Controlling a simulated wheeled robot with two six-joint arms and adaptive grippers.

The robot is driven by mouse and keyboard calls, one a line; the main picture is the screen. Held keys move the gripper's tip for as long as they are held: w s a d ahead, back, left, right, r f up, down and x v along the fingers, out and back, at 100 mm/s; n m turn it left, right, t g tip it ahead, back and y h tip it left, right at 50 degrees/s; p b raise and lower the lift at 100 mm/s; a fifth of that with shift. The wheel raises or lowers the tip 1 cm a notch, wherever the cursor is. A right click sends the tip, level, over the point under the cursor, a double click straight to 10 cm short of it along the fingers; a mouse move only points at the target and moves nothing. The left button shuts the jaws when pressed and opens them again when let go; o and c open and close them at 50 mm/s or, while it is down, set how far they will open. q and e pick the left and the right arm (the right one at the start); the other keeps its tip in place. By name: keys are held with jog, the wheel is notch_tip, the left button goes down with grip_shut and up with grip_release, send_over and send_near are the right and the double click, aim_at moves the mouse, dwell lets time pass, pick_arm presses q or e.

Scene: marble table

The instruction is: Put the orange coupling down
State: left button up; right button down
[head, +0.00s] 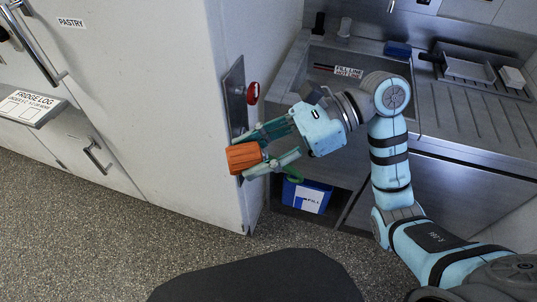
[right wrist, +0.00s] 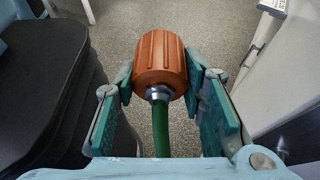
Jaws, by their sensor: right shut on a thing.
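The orange coupling (head: 244,156) is a ribbed orange cylinder held in the air in front of the white cabinet's edge. My right gripper (head: 258,154) is shut on it, with a finger on each side. In the right wrist view the coupling (right wrist: 160,62) sits between the teal fingertips of the gripper (right wrist: 160,80). A silver collar and a green hose (right wrist: 160,128) run from it back toward my wrist. A bit of green hose also shows below the gripper in the head view (head: 292,179). My left gripper is not in view.
A steel sink counter (head: 440,125) stands behind my right arm. A red knob (head: 253,93) is beside a metal plate on the white cabinet (head: 150,80). The speckled floor (head: 100,230) is open at left.

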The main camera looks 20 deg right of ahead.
aim_at(249, 150)
jog(key=d+r+m+t, duration=0.1)
jog(key=s+d+r+t, duration=0.1)
jog(key=d+r+m+t, duration=0.1)
jog(key=shift+s+d+r+m, duration=0.15)
jog(key=shift+s+d+m, duration=0.1)
jog(key=shift+s+m, duration=0.05)
jog(key=shift+w+a+r, duration=0.15)
jog(key=shift+a+r, duration=0.05)
jog(key=shift+r, duration=0.1)
notch_tip(249, 150, up, 6)
jog(key=w+f+m+t, duration=0.1)
jog(key=w, duration=0.2)
jog(key=w+d+f+m+t+h, duration=0.2)
jog(key=w+d+m+t, duration=0.1)
jog(key=d, duration=0.2)
jog(key=s+d+f, duration=0.2)
jog(key=f, duration=0.5)
jog(key=s+d+f+t, duration=0.1)
jog(key=s+f, duration=0.1)
jog(key=f, duration=0.4)
jog(key=shift+d+f+m+h, duration=0.3)
jog(key=shift+d+f, duration=0.05)
jog(key=shift+d, duration=0.05)
jog(key=shift+a+r, duration=0.1)
